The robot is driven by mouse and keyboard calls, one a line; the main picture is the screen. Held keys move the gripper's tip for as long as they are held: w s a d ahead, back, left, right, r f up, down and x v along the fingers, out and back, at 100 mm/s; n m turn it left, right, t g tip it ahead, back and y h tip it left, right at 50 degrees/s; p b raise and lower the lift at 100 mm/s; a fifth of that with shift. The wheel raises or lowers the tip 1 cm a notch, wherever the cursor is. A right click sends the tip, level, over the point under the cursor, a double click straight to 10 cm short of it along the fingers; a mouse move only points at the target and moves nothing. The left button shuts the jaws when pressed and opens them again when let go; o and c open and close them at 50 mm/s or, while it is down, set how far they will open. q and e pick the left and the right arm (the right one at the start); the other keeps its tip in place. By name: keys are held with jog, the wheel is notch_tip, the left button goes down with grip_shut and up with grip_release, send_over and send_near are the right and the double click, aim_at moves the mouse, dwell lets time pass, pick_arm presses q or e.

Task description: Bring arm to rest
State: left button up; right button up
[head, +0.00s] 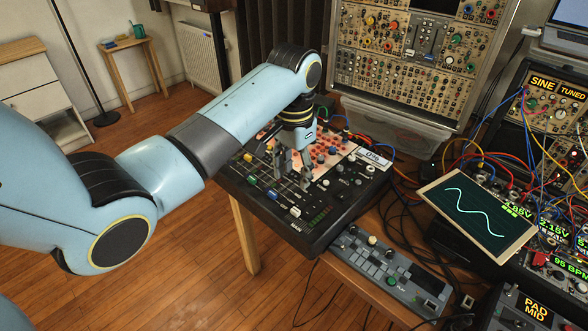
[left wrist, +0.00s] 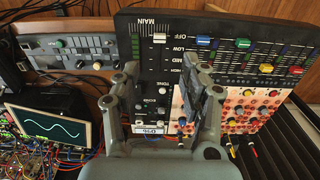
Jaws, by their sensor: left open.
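My left arm (head: 235,110) reaches in from the left in the head view. My left gripper (head: 291,172) points down over the black mixer console (head: 320,232), among its sliders and knobs. In the left wrist view its two grey fingers (left wrist: 168,88) stand apart with nothing held between them. The console's MAIN, LOW, MID and HIGH labels and its white fader (left wrist: 159,38) show beyond the fingertips. I cannot tell whether the fingertips touch the panel. My right gripper is not in view.
A grey control strip (head: 388,277) lies in front of the console. A screen with a wave trace (head: 477,213) and cabled modules stand at the right. A tall synth case (head: 405,45) stands behind. Cables run across the table. Open wooden floor (head: 190,270) lies at the left.

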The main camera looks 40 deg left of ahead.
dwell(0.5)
pick_arm(q)
jog(key=s+f+b, duration=0.5)
jog(key=s+f, duration=0.9)
jog(key=f, duration=0.3)
jog(key=s+f+b, duration=0.6)
jog(key=s+f, duration=0.8)
jog(key=f, duration=0.4)
jog(key=s+f+b, duration=0.6)
jog(key=s+f, duration=0.8)
jog(key=f, duration=0.3)
jog(key=shift+s+f+t+y, duration=0.3)
jog(key=shift+t+y, duration=0.1)
